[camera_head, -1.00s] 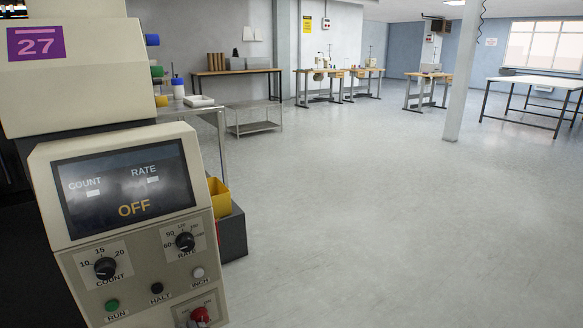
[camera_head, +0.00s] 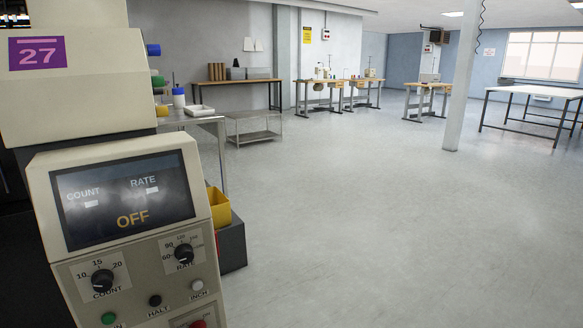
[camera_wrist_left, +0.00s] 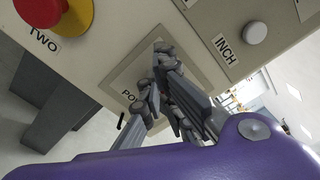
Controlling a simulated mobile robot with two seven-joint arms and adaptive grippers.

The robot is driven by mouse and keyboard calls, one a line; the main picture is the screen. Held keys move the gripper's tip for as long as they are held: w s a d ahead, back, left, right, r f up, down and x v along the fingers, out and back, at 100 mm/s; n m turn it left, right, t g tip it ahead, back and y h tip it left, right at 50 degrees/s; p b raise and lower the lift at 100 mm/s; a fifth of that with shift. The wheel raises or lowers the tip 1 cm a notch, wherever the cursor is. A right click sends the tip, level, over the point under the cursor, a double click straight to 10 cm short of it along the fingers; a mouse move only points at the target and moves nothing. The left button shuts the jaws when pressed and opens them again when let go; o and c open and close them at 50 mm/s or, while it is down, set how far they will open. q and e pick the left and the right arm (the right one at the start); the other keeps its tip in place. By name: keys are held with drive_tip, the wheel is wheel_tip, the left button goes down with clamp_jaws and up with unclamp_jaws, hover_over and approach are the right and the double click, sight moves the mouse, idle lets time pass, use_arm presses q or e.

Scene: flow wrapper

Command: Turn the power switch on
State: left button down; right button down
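The control panel (camera_head: 150,255) of the machine stands at the left in the head view, and its screen (camera_head: 125,200) reads OFF. A red knob (camera_head: 198,323) on a plate is cut off at the bottom edge. In the left wrist view, a plate (camera_wrist_left: 128,75) with a label starting "PO" lies behind my left gripper (camera_wrist_left: 165,52). The fingers are close together at the tips, in front of the plate, and look shut. They hide any switch there, so I cannot tell whether they touch it. My right gripper is in neither view.
A red button (camera_wrist_left: 78,14) on a yellow base is left of the fingers in the wrist view. The white INCH button (camera_wrist_left: 254,32) is to the right. COUNT (camera_head: 102,281) and RATE (camera_head: 184,253) dials sit above the buttons.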

use_arm(q)
drive_tip(key=shift+d, duration=0.3)
drive_tip(key=shift+s+a+r, duration=0.15)
drive_tip(key=shift+s+r, duration=0.05)
drive_tip(key=shift+r, duration=0.1)
drive_tip(key=p+v, duration=0.1)
drive_tip(key=v, duration=0.4)
drive_tip(key=shift+s, duration=0.35)
drive_tip(key=shift+w, duration=0.1)
